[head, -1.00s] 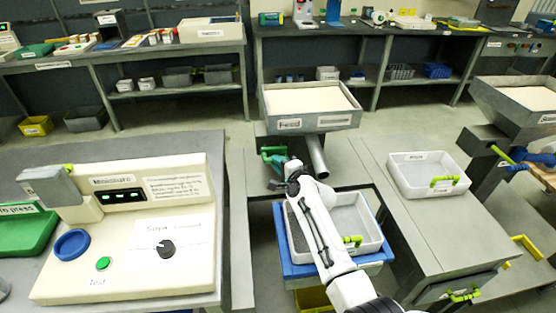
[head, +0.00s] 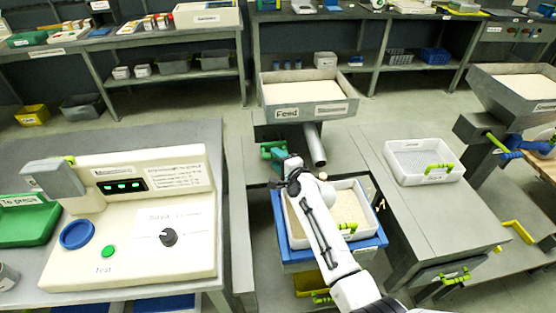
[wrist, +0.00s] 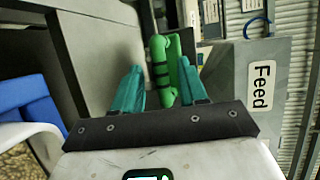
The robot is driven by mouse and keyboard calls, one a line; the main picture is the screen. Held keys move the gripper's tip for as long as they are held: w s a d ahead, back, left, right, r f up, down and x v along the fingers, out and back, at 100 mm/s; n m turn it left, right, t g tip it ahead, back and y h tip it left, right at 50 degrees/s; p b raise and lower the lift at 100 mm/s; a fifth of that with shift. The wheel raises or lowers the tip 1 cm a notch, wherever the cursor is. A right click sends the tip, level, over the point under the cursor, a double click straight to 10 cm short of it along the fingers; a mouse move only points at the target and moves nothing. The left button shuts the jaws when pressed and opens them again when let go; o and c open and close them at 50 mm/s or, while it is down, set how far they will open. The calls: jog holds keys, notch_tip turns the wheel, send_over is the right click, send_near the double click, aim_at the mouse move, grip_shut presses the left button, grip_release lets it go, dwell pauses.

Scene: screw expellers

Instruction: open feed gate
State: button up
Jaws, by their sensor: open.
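The feed hopper (head: 300,111), a grey box labelled Feed and filled with pale material, stands beyond my arm in the head view. Its label side also shows at the right of the wrist view (wrist: 262,110). A green handle (head: 270,149) sits below the hopper's left side. In the wrist view the green handle (wrist: 163,62) stands upright with dark bands. My gripper (head: 281,160) is at the handle. In the wrist view its teal fingers (wrist: 165,88) are apart, one on each side of the handle's lower end. Whether they touch it I cannot tell.
A grey chute (head: 315,145) slopes down from the hopper. Below, a white tray (head: 375,238) with beige grainy material stands on a blue support (head: 300,266), partly behind my arm. Another white tray (head: 398,176) is on the right bench. A control panel (head: 125,225) stands left.

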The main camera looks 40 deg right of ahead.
jog(key=v, duration=1)
jog(key=shift+s+r+p, duration=0.15)
jog(key=shift+s+p, duration=0.2)
jog(key=shift+p, duration=0.05)
jog(key=shift+a, duration=0.1)
jog(key=s+a+n+g+y, duration=0.4)
jog(key=s+a+n+g, duration=0.45)
jog(key=a+n, duration=0.7)
jog(key=s+f+n+g, duration=0.2)
jog(key=s+g, duration=0.1)
jog(key=s, duration=0.7)
jog(key=s+f+n+g+h, duration=0.1)
jog(key=s+f+n+g, duration=0.2)
jog(key=s, duration=0.8)
